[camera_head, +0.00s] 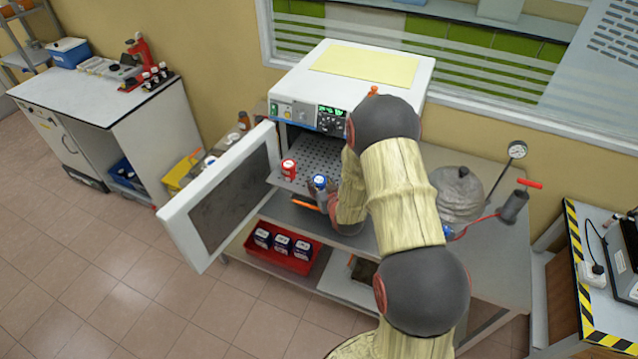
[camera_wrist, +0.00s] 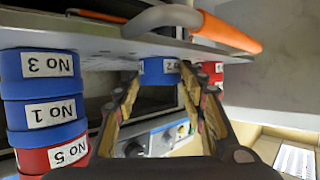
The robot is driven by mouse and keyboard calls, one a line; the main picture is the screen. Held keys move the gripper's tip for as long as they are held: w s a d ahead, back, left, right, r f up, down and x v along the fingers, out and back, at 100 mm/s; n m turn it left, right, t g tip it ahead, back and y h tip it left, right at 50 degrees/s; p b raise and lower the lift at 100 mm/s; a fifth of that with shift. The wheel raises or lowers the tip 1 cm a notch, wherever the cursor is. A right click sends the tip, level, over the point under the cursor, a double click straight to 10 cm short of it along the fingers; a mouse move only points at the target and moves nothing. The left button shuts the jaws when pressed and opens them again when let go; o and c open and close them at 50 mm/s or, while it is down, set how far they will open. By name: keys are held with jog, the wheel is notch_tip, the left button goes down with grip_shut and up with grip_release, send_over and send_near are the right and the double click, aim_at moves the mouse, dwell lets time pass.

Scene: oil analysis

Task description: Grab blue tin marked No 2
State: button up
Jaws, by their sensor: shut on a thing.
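A blue tin with a white label (camera_head: 320,181) stands at the front of the perforated shelf. In the wrist view the blue tin (camera_wrist: 153,69) shows between my fingertips, its label upside down and partly hidden, with a "2" readable. My gripper (camera_wrist: 160,84) is shut on this tin. In the head view my gripper is mostly hidden by my arm, just right of the tin. A red tin (camera_head: 288,168) stands left of the blue one; it also shows in the wrist view (camera_wrist: 212,68), beyond a finger.
A stack at the wrist view's left holds blue No 3 (camera_wrist: 15,68), blue No 1 (camera_wrist: 15,116) and red No 5 (camera_wrist: 32,162). The oven door (camera_head: 178,216) stands open on the left. An orange handle (camera_wrist: 228,32) is close. A red bin (camera_head: 262,258) sits below.

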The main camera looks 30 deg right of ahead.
jog(key=c, duration=0.4)
jog(key=shift+r, duration=0.2)
jog(key=shift+c, duration=0.4)
